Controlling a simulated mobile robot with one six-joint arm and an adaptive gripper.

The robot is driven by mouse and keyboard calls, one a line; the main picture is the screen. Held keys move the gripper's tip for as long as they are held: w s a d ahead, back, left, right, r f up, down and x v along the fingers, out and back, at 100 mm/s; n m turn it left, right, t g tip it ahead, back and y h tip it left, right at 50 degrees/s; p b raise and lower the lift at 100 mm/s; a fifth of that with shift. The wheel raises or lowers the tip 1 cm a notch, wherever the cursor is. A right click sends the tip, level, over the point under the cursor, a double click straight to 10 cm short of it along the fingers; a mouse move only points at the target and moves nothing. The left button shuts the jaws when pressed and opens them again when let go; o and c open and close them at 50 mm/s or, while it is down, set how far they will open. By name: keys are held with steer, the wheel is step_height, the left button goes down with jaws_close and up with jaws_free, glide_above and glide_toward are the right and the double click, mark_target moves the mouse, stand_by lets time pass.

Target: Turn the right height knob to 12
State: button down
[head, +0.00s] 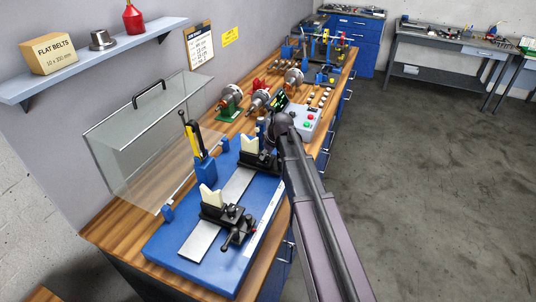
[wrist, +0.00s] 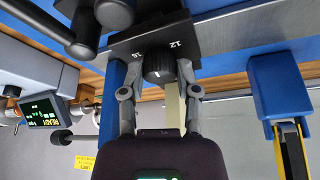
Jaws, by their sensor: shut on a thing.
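The right height knob (wrist: 158,68) is a black ribbed knob on a black block, with the numbers 16 and 12 printed beside it. My gripper (wrist: 162,60) has one finger on each side of the knob and is shut on it. I cannot read the knob's exact setting. In the head view, my gripper (head: 284,126) is at the right support (head: 257,157), a black stand with a cream V-block, and hides its knob. The left support (head: 213,205) stands nearer on the same blue base (head: 180,238).
A grey control box (head: 304,119) with green and red buttons is just beyond my gripper. A display (wrist: 42,111) reads READY. A clear guard (head: 140,130) stands at the left. Rotors lie farther back.

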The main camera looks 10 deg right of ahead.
steer(key=shift+s, duration=0.15)
steer(key=shift+c, duration=1.7)
jaws_free()
steer(key=shift+a, duration=0.1)
